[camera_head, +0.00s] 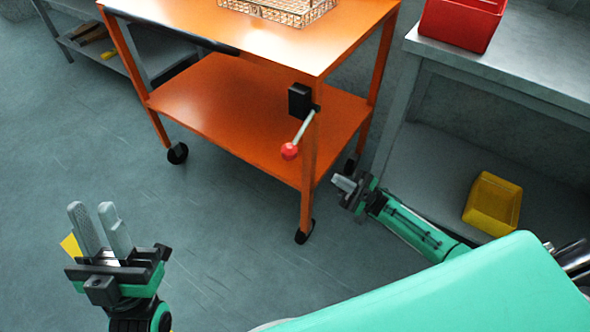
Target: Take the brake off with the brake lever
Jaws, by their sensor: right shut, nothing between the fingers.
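The brake lever (305,127) is a thin grey rod with a red knob (289,151) at its lower left end. It comes from a black block (299,99) on the front right leg of the orange cart (215,105) and slants down to the left. My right gripper (343,184) is shut and empty, to the right of and below the red knob, apart from it and near the cart's front right leg. My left gripper (100,228) is at the lower left over the floor, far from the lever. Its two grey fingers point up with a small gap between them, nothing held.
A wire basket (284,10) stands on the cart top. A grey bench (500,75) on the right carries a red bin (461,22), with a yellow bin (492,204) on its lower shelf. A grey shelf unit stands at upper left. Floor left of the cart is clear.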

